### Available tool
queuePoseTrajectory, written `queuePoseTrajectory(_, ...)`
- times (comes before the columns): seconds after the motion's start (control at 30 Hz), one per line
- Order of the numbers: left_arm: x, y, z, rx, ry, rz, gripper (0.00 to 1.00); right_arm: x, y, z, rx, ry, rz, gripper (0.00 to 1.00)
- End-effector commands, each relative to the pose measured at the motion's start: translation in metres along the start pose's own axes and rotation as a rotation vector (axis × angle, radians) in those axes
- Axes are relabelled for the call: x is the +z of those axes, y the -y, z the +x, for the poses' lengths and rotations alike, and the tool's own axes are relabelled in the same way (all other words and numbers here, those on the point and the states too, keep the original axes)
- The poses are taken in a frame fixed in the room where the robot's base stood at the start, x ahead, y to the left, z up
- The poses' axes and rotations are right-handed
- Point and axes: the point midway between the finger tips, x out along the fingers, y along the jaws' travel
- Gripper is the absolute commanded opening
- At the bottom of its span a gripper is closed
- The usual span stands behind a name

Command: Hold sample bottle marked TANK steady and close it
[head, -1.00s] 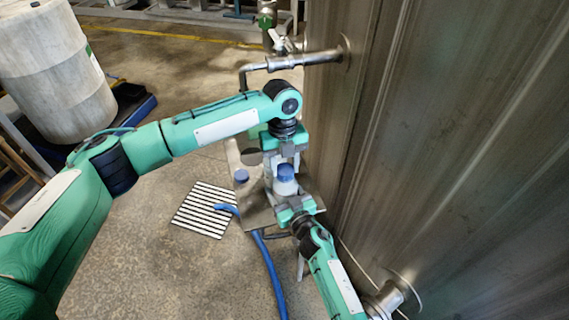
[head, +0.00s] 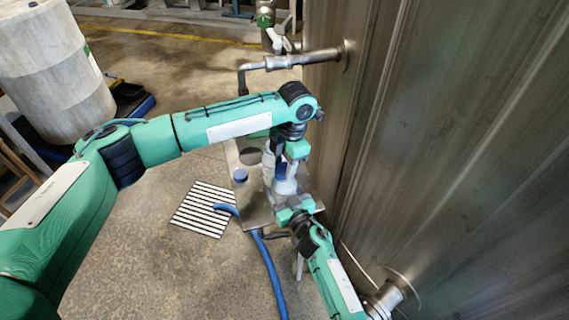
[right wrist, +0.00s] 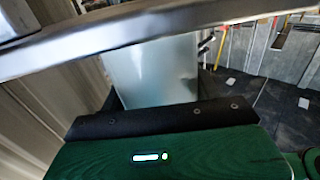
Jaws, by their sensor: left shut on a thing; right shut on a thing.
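A whitish sample bottle (head: 286,187) stands upright over the small metal shelf beside the big tank. My right gripper (head: 290,203) is shut on its lower body from the front. The bottle's pale side also fills the middle of the right wrist view (right wrist: 160,72). My left gripper (head: 283,168) comes down from above and is shut on the blue cap (head: 282,171) at the bottle's top. The fingers hide much of the cap, so I cannot tell how it sits on the neck. No TANK marking is legible.
A blue-capped item (head: 240,175) stands on the metal shelf (head: 256,215) to the left. A sampling pipe (head: 290,61) sticks out from the tank wall (head: 430,150) behind. A blue hose (head: 268,270) and a floor grate (head: 203,210) lie below.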

Motion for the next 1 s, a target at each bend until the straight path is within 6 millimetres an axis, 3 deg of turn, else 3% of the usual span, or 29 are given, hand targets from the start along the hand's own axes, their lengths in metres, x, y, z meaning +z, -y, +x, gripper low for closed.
queuePoseTrajectory(0.17, 0.000, 0.000, -0.001, 0.000, 0.001, -0.002, 0.21, 0.001, 0.000, 0.000, 0.000, 0.002, -0.001, 0.00)
queuePoseTrajectory(0.2, 0.000, 0.000, -0.001, 0.000, 0.001, -0.003, 0.45, 0.001, 0.000, 0.000, 0.000, 0.002, -0.001, 0.00)
queuePoseTrajectory(0.3, 0.000, 0.000, -0.001, 0.000, 0.001, -0.003, 0.63, 0.001, 0.000, 0.000, 0.000, 0.002, -0.001, 0.00)
queuePoseTrajectory(0.67, -0.001, 0.000, -0.005, 0.000, 0.001, -0.004, 0.63, 0.001, 0.000, 0.000, 0.000, 0.001, 0.000, 0.00)
queuePoseTrajectory(1.0, -0.007, 0.000, -0.043, 0.000, 0.001, -0.004, 0.63, 0.001, 0.000, 0.000, 0.000, 0.001, 0.000, 0.00)
